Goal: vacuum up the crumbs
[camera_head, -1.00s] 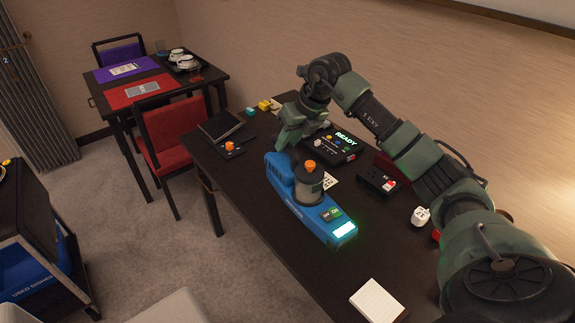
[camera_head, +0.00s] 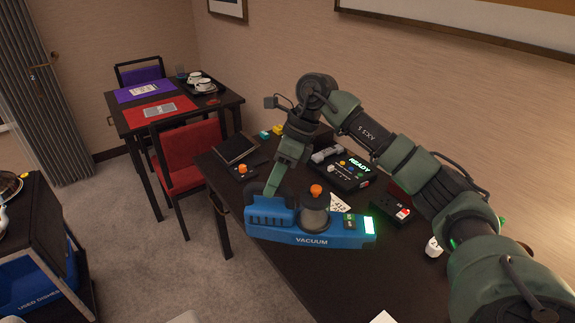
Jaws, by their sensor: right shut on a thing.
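A blue handheld vacuum (camera_head: 310,236) with "VACUUM" on its side, an orange knob and a lit green-white panel is held over the near edge of the dark desk (camera_head: 290,280). My right gripper (camera_head: 272,188) reaches down from above and is shut on the vacuum at its left end, by the handle. The fingertips are partly hidden behind the blue body. I cannot make out any crumbs. My left gripper is not in view.
On the desk are a black "READY" panel (camera_head: 345,170), a socket box (camera_head: 391,209), a white plug (camera_head: 433,247), and a dark notebook (camera_head: 235,149). A red chair (camera_head: 188,158) and a set table (camera_head: 130,115) stand behind. A cart (camera_head: 40,245) is at left.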

